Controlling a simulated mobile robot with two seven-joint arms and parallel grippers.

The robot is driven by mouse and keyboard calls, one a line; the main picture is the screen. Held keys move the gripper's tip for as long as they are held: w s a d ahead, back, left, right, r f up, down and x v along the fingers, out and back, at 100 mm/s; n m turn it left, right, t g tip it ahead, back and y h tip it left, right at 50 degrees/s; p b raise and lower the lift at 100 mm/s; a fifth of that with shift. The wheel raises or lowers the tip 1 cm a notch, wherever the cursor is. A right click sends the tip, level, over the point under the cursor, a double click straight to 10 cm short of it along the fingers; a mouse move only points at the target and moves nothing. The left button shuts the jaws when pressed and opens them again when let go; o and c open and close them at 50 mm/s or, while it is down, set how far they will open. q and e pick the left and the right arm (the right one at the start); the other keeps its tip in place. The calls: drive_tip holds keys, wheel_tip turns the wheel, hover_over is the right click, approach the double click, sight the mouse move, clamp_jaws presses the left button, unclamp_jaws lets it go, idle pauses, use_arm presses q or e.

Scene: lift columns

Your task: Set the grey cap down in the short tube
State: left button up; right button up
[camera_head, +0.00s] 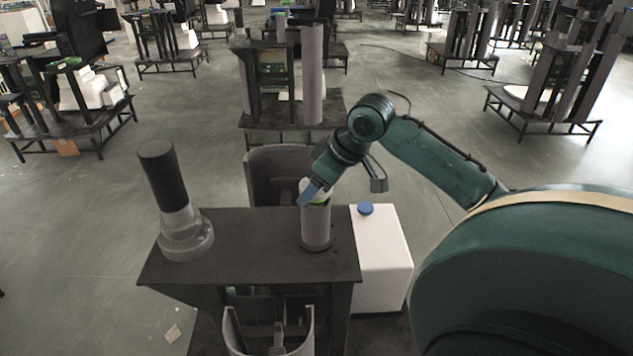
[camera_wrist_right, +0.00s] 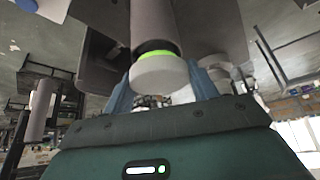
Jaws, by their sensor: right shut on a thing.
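The short tube (camera_head: 317,228) is a grey upright cylinder at the right side of the dark table. The grey cap (camera_wrist_right: 160,74) is a pale disc with a bright green ring, at the tube's mouth in the right wrist view. In the head view, the cap's pale and green edge (camera_head: 318,198) shows just above the tube's rim. My right gripper (camera_head: 311,193) is shut on the cap, one bluish finger on each side in the wrist view. I cannot tell whether the cap's lower part is inside the tube. My left gripper is not in view.
The dark table (camera_head: 240,255) has free room between the tube and a column with a black upper part and clear base (camera_head: 182,232) at left. A white container with a blue lid (camera_head: 382,255) stands right of the table. A dark curved shell (camera_head: 268,175) stands behind.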

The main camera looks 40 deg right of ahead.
drive_tip(key=shift+f, duration=0.2)
idle(0.6)
drive_tip(key=o, duration=1)
drive_tip(key=shift+r+p, duration=1.35)
drive_tip(key=shift+p, duration=0.5)
drive_tip(key=shift+r, duration=2.15)
